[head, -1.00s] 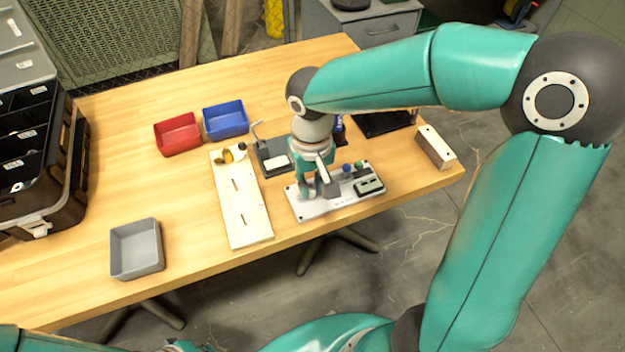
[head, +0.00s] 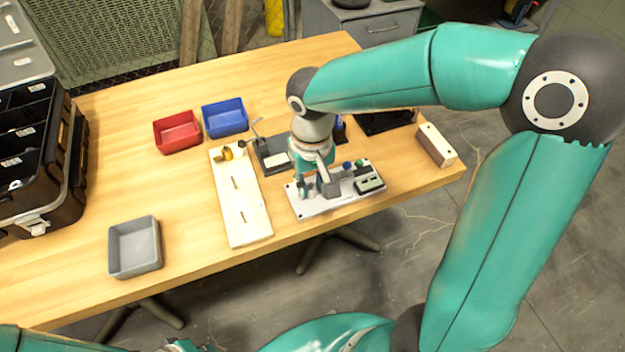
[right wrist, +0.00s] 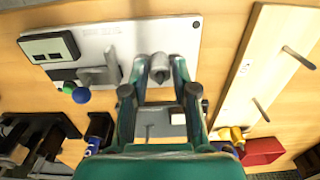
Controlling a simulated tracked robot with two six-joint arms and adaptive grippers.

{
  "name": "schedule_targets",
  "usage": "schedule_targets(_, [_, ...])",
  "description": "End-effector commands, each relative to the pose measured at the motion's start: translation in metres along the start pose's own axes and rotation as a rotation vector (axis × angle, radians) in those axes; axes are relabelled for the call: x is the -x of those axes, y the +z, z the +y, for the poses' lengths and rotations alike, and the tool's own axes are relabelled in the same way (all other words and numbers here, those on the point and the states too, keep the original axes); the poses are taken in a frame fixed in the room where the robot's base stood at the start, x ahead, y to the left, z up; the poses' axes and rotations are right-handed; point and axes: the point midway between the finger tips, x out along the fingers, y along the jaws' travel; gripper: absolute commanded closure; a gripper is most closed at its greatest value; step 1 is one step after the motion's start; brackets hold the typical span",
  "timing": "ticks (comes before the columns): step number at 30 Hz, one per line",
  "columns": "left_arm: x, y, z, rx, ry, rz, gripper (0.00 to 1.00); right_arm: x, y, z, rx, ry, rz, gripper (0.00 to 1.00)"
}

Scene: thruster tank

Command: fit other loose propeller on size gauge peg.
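The size gauge is a pale plate (head: 335,201) near the table's right front edge, with a small display unit (right wrist: 50,47) and a grey block-like stand (right wrist: 103,75). My right gripper (right wrist: 160,62) is pointed down over the plate's left end. Its fingers are spread, with a small grey rounded piece (right wrist: 160,70) between them and gaps visible on both sides. I cannot tell whether that piece is a peg or a propeller. A blue round piece (right wrist: 81,95) and a green one (right wrist: 69,87) are beside the stand. My left gripper is out of view.
A wooden board (head: 241,205) with small yellow parts (head: 228,153) lies left of the gauge. Red (head: 178,132) and blue (head: 225,119) bins stand behind it, a grey tray (head: 135,248) at front left. A wood-and-white block (head: 436,146) is at right.

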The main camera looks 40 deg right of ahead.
Motion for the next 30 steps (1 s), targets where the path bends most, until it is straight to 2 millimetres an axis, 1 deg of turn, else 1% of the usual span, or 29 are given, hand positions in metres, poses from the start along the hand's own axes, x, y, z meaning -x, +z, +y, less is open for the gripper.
schedule_targets(1, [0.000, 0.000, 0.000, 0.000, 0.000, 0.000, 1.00, 0.000, 0.000, 0.000, 0.000, 0.000, 0.000, 0.59])
schedule_targets(3, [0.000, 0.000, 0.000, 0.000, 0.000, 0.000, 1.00, 0.000, 0.000, 0.000, 0.000, 0.000, 0.000, 0.50])
schedule_targets(12, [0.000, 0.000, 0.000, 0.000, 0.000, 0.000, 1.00, 0.001, 0.000, 0.000, 0.000, 0.000, 0.001, 0.50])
schedule_targets(16, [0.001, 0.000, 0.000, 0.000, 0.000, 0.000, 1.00, 0.008, -0.001, 0.000, 0.000, -0.001, 0.003, 0.50])
schedule_targets(20, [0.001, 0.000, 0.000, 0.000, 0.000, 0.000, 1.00, 0.026, -0.001, 0.000, 0.001, -0.001, 0.006, 0.50])
schedule_targets(30, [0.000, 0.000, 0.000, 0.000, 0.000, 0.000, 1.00, 0.092, -0.001, -0.001, 0.001, -0.003, 0.005, 0.50])
